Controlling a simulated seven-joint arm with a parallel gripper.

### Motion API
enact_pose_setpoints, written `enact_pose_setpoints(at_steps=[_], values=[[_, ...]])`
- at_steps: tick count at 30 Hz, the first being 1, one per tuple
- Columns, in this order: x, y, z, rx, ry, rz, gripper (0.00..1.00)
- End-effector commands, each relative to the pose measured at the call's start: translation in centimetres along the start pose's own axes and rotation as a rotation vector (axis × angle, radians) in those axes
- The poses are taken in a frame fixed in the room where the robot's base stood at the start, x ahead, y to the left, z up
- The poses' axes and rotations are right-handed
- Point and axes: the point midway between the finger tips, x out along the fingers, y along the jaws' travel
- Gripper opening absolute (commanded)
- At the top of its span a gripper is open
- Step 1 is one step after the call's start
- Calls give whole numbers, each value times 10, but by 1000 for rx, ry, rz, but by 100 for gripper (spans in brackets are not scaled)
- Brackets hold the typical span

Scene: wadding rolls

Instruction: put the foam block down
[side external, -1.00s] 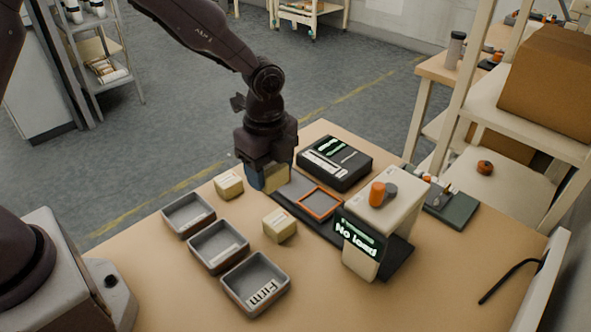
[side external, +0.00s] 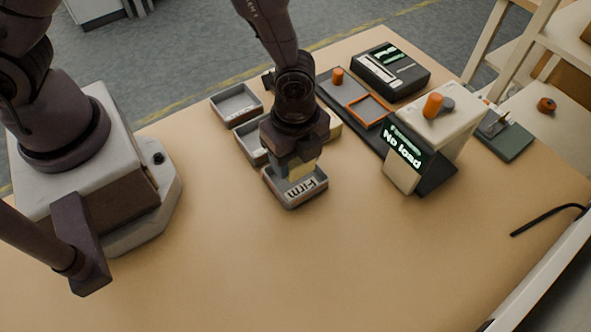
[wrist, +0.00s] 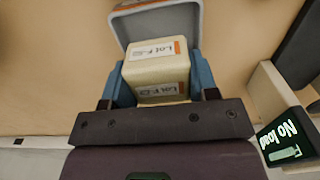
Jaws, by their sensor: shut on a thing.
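My gripper (side external: 299,168) is shut on a cream foam block (wrist: 156,72), which sits between its two blue fingers in the wrist view. White labels on the block begin "Lot F"; the last character is too small to read surely. In the side view the gripper and block are over the nearest grey tray (side external: 318,192), whose label reads "Firm". The tray's rim also shows ahead of the block in the wrist view (wrist: 197,30). Whether the block touches the tray floor cannot be told.
Two more grey trays (side external: 237,104) stand behind, one partly hidden by my gripper. Another cream block (side external: 335,128) shows partly behind the gripper. A press-like device (side external: 405,160) reading "No load" stands to the right. The front table is clear.

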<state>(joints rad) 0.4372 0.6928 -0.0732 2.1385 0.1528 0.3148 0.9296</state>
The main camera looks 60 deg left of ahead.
Motion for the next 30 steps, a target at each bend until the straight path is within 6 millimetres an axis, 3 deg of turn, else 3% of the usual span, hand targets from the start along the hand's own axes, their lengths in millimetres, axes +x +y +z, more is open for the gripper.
enact_pose_setpoints(at_steps=[10, 22, 23, 24, 30], values=[[42, 0, 0, 3, -1, 1, 32], [47, 0, 0, 3, 0, 0, 32], [47, 0, 0, 2, 0, -1, 56], [47, 0, 0, 2, 0, -1, 65], [46, 0, 0, 2, 0, -1, 65]])
